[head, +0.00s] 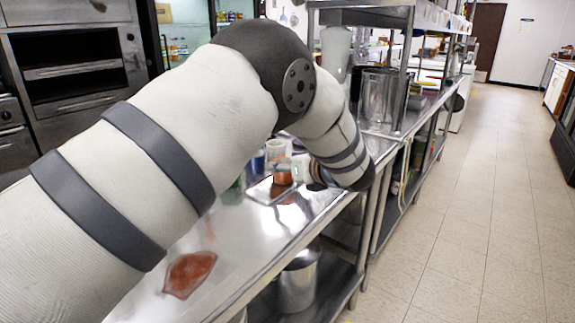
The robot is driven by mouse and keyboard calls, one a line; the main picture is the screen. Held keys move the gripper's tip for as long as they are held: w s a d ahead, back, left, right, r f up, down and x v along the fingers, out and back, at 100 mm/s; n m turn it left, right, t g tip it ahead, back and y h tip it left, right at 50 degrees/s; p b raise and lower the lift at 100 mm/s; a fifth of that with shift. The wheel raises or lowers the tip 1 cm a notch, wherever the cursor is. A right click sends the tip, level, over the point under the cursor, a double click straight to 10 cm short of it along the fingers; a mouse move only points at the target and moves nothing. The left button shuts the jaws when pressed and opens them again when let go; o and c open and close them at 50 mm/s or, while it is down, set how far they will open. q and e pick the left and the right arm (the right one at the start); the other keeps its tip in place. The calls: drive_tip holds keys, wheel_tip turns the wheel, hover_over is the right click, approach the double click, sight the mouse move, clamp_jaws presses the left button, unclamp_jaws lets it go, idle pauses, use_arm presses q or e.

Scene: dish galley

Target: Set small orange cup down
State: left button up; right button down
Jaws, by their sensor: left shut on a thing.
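The small orange cup (282,177) is at the middle of the head view, over or on a flat grey tray (262,193) on the steel counter. I cannot tell whether its base touches the tray. My left gripper (290,172) reaches in from the cup's right side and is shut on it. The gripper is small here and its fingers are partly hidden by the cup and the wrist. My right gripper is out of view.
A blue cup (257,163) and a pale container (277,150) stand just behind the orange cup. A reddish-brown flat item (190,274) lies on the near counter. Large metal pots (376,98) stand farther back. A steel pot (299,281) sits on the lower shelf.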

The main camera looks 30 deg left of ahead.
use_arm(q)
drive_tip(key=o, duration=1.3)
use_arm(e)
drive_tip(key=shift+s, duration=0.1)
use_arm(q)
drive_tip(key=shift+s+d+r, duration=0.15)
drive_tip(key=shift+d+r, duration=0.05)
drive_tip(key=shift+r, duration=0.1)
drive_tip(key=p+v, duration=0.1)
drive_tip(key=v, duration=1)
drive_tip(key=shift+s+d+f, duration=0.1)
drive_tip(key=shift+s+d, duration=0.05)
drive_tip(key=shift+d, duration=0.1)
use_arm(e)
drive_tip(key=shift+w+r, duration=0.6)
